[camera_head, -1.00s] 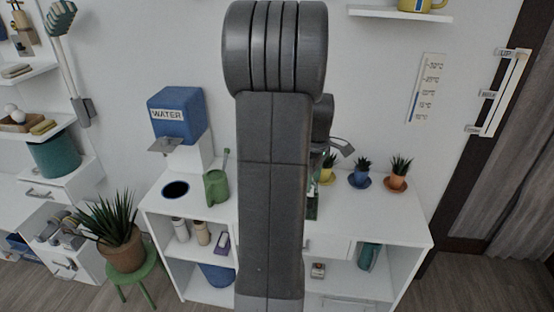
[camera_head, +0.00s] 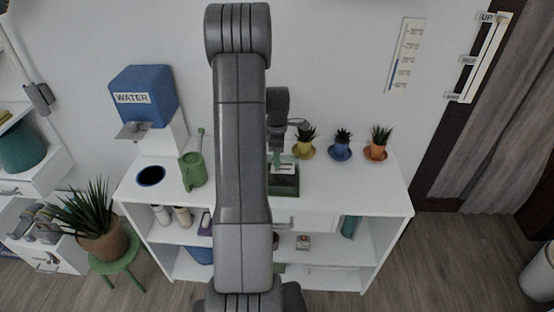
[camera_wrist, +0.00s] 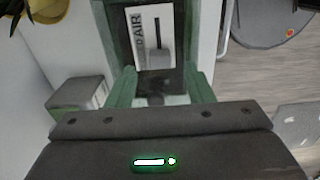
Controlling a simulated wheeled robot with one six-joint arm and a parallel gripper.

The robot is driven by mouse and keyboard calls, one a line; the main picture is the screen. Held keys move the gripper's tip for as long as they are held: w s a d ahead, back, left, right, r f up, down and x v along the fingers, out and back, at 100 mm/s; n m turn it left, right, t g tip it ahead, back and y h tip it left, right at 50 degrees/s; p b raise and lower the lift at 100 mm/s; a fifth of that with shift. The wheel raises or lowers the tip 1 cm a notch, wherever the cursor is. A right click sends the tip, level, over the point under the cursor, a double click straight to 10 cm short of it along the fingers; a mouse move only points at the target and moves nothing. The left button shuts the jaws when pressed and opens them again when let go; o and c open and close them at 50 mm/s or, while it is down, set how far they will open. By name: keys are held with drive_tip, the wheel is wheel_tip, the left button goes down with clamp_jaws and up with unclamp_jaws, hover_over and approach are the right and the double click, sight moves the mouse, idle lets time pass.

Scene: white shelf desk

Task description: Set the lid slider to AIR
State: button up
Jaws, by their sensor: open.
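The dark green box (camera_head: 284,180) stands on the white desk, partly hidden by my arm in the head view. In the wrist view its lid panel (camera_wrist: 136,48) carries a white plate with the word AIR beside a dark slot. The grey slider knob (camera_wrist: 158,59) sits at the end of the slot nearer my gripper, with the slot running away beyond it. My gripper (camera_wrist: 161,78) is open, its two greenish fingers apart on either side of the lid's near part. I cannot tell whether they touch anything.
Small potted plants in yellow (camera_head: 304,150), blue (camera_head: 341,151) and orange (camera_head: 376,151) pots stand right of the box. A green watering can (camera_head: 193,170) and a blue water dispenser (camera_head: 143,97) stand left. A grey-green block (camera_wrist: 78,97) lies left of my fingers.

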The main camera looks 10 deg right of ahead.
drive_tip(key=shift+f, duration=1.75)
